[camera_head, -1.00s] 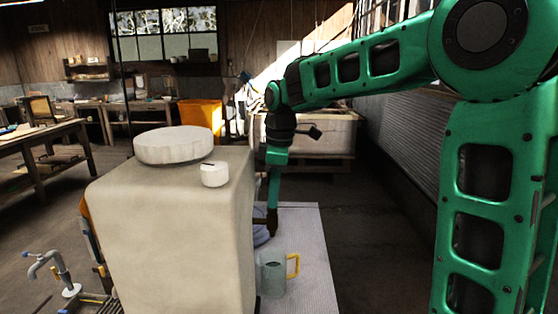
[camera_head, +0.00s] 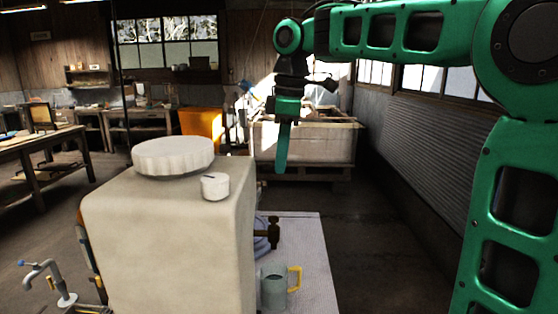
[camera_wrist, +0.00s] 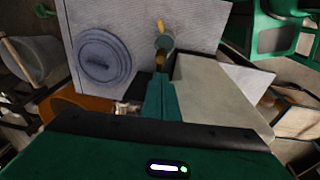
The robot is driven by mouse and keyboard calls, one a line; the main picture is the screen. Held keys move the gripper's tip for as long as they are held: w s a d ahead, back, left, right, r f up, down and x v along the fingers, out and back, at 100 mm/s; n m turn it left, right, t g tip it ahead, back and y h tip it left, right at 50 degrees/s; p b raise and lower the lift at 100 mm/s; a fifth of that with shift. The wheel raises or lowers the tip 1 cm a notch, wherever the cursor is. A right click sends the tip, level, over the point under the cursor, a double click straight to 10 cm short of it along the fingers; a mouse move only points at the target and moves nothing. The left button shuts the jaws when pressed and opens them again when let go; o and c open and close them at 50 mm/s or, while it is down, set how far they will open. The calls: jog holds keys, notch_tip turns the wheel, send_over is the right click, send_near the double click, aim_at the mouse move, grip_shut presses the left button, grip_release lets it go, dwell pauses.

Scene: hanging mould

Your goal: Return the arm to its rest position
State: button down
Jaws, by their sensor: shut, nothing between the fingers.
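My gripper (camera_head: 281,170) hangs straight down in the air, behind and to the right of the beige tank (camera_head: 165,245) in the head view. Its green fingers are shut together with nothing between them. They also show shut in the wrist view (camera_wrist: 160,97), pointing away over the scene below. My green arm reaches across the upper right of the head view. The gripper is apart from the dark brown tap (camera_head: 272,232) on the tank's right side and from the clear mug with a yellow handle (camera_head: 274,288).
A white ribbed lid (camera_head: 173,155) and a small white cap (camera_head: 215,186) sit on the tank. A pale table (camera_head: 310,260) carries the mug; a round blue-grey item (camera_wrist: 105,58) lies there. A large crate-like tub (camera_head: 320,145) stands behind. The floor at right is clear.

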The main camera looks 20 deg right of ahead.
dwell(0.3)
jog(key=s+d+f+m, duration=0.6)
jog(key=s+f, duration=0.1)
jog(key=s, duration=0.2)
jog(key=s+d+f+m, duration=0.6)
jog(key=s+f+m, duration=0.1)
jog(key=s, duration=0.3)
jog(key=s+d+f+m+g, duration=0.1)
jog(key=s+d+f+m, duration=0.5)
jog(key=s+f, duration=0.3)
jog(key=shift+s+f+m+h, duration=0.15)
jog(key=shift+s+m+h, duration=0.15)
jog(key=shift+s+m, duration=0.25)
jog(key=shift+d, duration=0.1)
jog(key=shift+w+f, duration=0.2)
jog(key=shift+w, duration=0.45)
